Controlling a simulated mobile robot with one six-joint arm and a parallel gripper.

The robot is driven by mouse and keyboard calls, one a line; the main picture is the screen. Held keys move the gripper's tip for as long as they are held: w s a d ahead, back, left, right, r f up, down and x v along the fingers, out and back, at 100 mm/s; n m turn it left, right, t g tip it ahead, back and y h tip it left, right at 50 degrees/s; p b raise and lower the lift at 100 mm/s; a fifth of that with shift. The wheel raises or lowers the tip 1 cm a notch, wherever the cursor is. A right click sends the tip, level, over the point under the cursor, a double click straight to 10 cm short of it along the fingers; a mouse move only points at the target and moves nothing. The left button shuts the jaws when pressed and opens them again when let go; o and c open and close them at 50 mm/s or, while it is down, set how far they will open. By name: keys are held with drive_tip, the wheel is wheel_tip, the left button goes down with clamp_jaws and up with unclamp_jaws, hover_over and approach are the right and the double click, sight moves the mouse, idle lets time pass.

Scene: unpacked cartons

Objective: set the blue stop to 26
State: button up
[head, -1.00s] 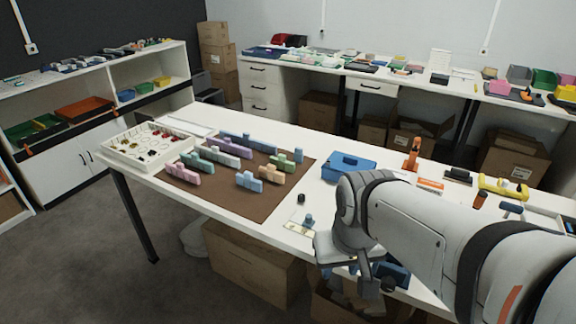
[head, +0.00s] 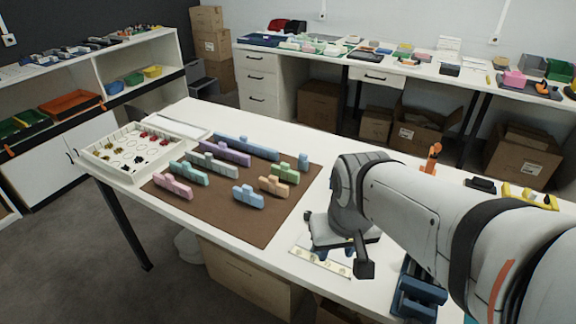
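A pale strip (head: 318,262) with small marks lies near the front edge of the white table, just right of the brown mat. My gripper (head: 336,253) hangs over the strip's far side, pointing down. The numbers on the strip are too small to read.
The brown mat (head: 257,232) holds several pastel stepped blocks. A white sorting tray (head: 105,170) stands at its left. A dark blue object (head: 420,294) sits right of my gripper at the front edge. An orange tool (head: 431,158) stands behind my arm.

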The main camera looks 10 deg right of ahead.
drive_tip(key=shift+o, duration=0.3)
drive_tip(key=shift+s+d, duration=0.1)
drive_tip(key=shift+d, duration=0.05)
drive_tip(key=shift+o, duration=0.2)
drive_tip(key=shift+w, duration=0.25)
drive_tip(key=w+f, duration=0.2)
drive_tip(key=w, duration=0.2)
drive_tip(key=w+f+n+g+b, duration=0.1)
drive_tip(key=w+f, duration=0.1)
drive_tip(key=w, duration=0.2)
drive_tip(key=w+f+g, duration=0.1)
drive_tip(key=w+f, duration=0.1)
drive_tip(key=w, duration=0.3)
drive_tip(key=shift+d+n, duration=0.25)
drive_tip(key=shift+n, duration=0.05)
drive_tip(key=shift+w+f+b, duration=0.1)
drive_tip(key=shift+f+b, duration=0.2)
wheel_tip(320, 180, down, 7)
drive_tip(key=shift+f+b, duration=0.1)
drive_tip(key=shift+b, duration=0.35)
drive_tip(key=shift+c, duration=0.5)
clamp_jaws()
